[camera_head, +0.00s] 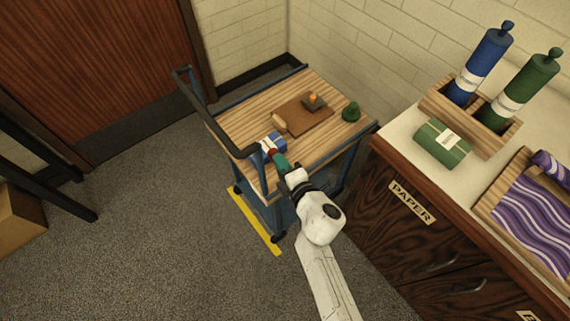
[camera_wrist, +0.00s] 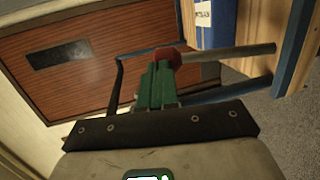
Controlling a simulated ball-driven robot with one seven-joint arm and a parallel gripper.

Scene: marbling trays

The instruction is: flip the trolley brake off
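The trolley (camera_head: 236,121) has a wooden top and a blue frame with a dark push handle. It stands against the back wall. A red knob (camera_wrist: 168,55) shows right at my fingertips in the wrist view, apparently at the end of a grey rod (camera_wrist: 230,52); it looks like the brake lever.
On the trolley are a blue labelled item (camera_head: 272,141), a brown board (camera_head: 303,116) and a small green object (camera_head: 351,111). A cabinet counter (camera_head: 395,142) with bottles stands to the right. A yellow floor strip (camera_head: 252,219) lies beside the trolley.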

